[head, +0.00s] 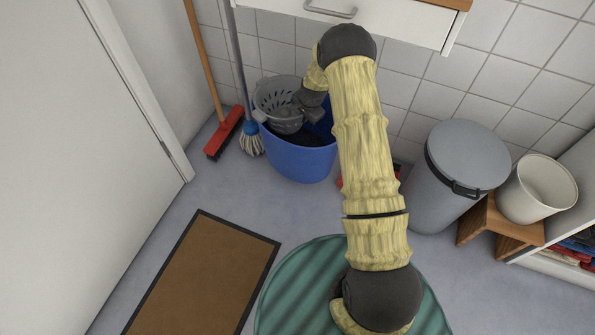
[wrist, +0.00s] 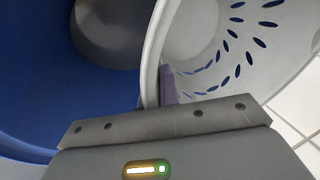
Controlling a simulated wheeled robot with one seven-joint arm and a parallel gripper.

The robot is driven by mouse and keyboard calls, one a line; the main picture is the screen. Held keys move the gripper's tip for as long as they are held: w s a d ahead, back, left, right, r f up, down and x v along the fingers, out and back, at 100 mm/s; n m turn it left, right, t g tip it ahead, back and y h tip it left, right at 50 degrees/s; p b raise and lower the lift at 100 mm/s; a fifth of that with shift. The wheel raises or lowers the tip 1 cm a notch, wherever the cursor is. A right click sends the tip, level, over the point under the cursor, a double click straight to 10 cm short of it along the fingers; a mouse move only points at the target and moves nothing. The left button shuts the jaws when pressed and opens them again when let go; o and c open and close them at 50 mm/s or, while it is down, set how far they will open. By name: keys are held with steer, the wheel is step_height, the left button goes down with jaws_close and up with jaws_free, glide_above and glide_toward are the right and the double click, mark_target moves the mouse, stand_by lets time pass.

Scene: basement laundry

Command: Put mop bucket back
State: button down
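The mop bucket (head: 300,160) is a blue tub with a grey perforated wringer basket (head: 283,105) at its top left. It stands upright on the floor by the tiled wall. My gripper (head: 296,108) reaches down to the basket's right edge. In the wrist view, the blue tub (wrist: 40,80) is at left and the pale basket (wrist: 205,50) at right. My gripper's fingers (wrist: 157,95) sit close on both sides of the basket's wall and appear shut on it. My arm hides part of the area right of the bucket.
A red broom (head: 224,133) and a mop (head: 250,138) stand left of the bucket. A drawer unit (head: 350,22) overhangs behind. A grey bin (head: 460,160), a stool (head: 495,225) and a white pail (head: 537,190) stand right. A brown mat (head: 205,275) and a green rug (head: 300,290) lie in front.

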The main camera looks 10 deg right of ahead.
steer(key=shift+r, duration=0.1)
steer(key=shift+f+b, duration=1.25)
steer(key=shift+f, duration=1.25)
step_height(320, 180, down, 5)
steer(key=b, duration=0.2)
steer(key=shift+b, duration=0.4)
steer(key=shift+f, duration=0.1)
steer(key=c, duration=1.6)
jaws_free()
steer(key=shift+f, duration=0.1)
steer(key=shift+c, duration=0.2)
